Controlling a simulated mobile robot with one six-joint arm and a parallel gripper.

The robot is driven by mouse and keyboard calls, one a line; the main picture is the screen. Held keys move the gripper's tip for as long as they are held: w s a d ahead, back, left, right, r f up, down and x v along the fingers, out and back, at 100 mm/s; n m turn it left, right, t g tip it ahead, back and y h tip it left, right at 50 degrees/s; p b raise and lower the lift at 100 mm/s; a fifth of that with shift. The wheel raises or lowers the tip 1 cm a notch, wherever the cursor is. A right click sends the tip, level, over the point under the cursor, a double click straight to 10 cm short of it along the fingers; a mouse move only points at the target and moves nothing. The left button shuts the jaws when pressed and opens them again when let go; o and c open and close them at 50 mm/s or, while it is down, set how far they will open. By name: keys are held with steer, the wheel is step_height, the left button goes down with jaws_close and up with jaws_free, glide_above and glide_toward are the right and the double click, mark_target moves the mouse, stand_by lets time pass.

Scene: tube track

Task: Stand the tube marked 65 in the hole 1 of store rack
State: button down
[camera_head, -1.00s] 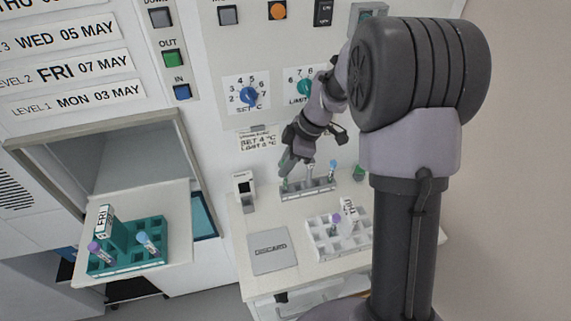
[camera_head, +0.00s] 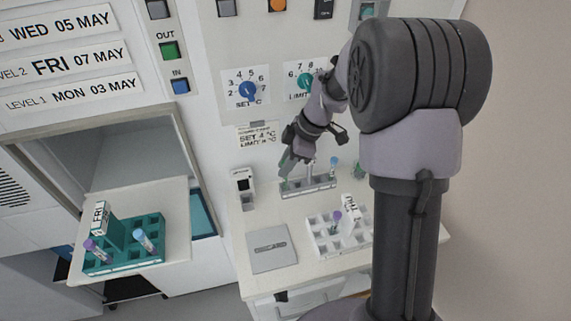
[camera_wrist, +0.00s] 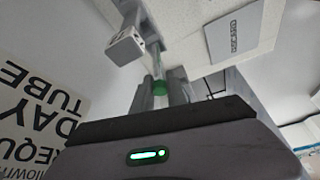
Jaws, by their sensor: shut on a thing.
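My gripper (camera_head: 288,169) is at the left end of the grey rack (camera_head: 318,189) at the back of the bench. In the wrist view my gripper (camera_wrist: 162,85) is shut on a tube with a green cap (camera_wrist: 160,88). The tube's marking cannot be read. A blue-capped tube (camera_head: 334,162) stands at the right of the grey rack. The white rack (camera_head: 318,240) holds a purple-capped tube (camera_head: 337,216) and a label block (camera_head: 350,206). The teal rack (camera_head: 150,258) on the hatch shelf holds two tubes and a block marked FRI (camera_head: 101,216). Hole numbers cannot be read.
A grey DISCARD plate (camera_head: 271,249) lies at the front left of the bench. A small white device (camera_head: 243,184) stands at the back left corner, close to my gripper. A green-capped item (camera_head: 358,170) is at the back right. The wall panel with knobs rises behind.

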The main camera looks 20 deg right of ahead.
steer(key=shift+f+b, duration=0.5)
steer(key=shift+f, duration=0.05)
steer(key=c, duration=1.3)
jaws_free()
steer(key=shift+o, duration=0.2)
steer(key=p+v, duration=0.2)
steer(key=v, duration=0.5)
steer(key=shift+r, duration=0.3)
steer(key=shift+s+d+f, duration=0.1)
